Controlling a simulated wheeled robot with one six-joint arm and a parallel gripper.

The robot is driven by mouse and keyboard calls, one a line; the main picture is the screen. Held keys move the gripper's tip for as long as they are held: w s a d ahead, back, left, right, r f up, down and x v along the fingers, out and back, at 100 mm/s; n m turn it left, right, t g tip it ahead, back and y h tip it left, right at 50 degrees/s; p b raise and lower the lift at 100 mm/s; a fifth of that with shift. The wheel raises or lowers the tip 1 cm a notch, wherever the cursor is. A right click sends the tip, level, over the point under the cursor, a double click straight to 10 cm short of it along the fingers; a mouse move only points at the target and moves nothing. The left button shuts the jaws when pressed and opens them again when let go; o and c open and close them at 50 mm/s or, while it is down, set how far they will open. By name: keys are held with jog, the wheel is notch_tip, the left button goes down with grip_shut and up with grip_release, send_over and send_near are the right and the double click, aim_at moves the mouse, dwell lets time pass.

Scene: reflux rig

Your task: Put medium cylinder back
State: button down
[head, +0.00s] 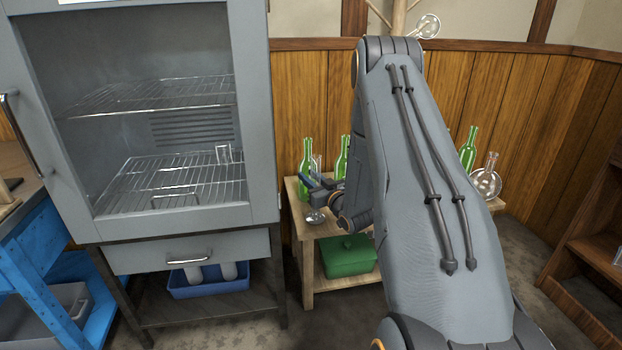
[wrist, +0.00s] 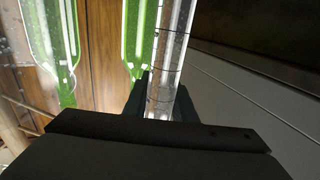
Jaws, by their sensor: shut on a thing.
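A clear graduated glass cylinder (wrist: 172,50) with dark ring marks stands between the two dark fingers of my gripper (wrist: 162,92) in the wrist view. My gripper is shut on it. In the head view my gripper (head: 318,183) is at the left end of the wooden table (head: 303,248), close to the green bottles. A slim clear glass shape, apparently the held cylinder (head: 317,164), shows there, partly hidden by the gripper.
Green bottles (head: 306,160) stand close beside the gripper. A round flask (head: 486,182) and another green bottle (head: 468,150) stand at the table's right end. A green box (head: 348,258) sits below.

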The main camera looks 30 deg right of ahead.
jog(key=shift+f, duration=0.1)
jog(key=c, duration=1.5)
grip_release()
jog(key=shift+o, duration=0.2)
jog(key=s+p, duration=0.1)
jog(key=s, duration=1.1)
jog(key=shift+d+p, duration=0.35)
jog(key=shift+p, duration=0.05)
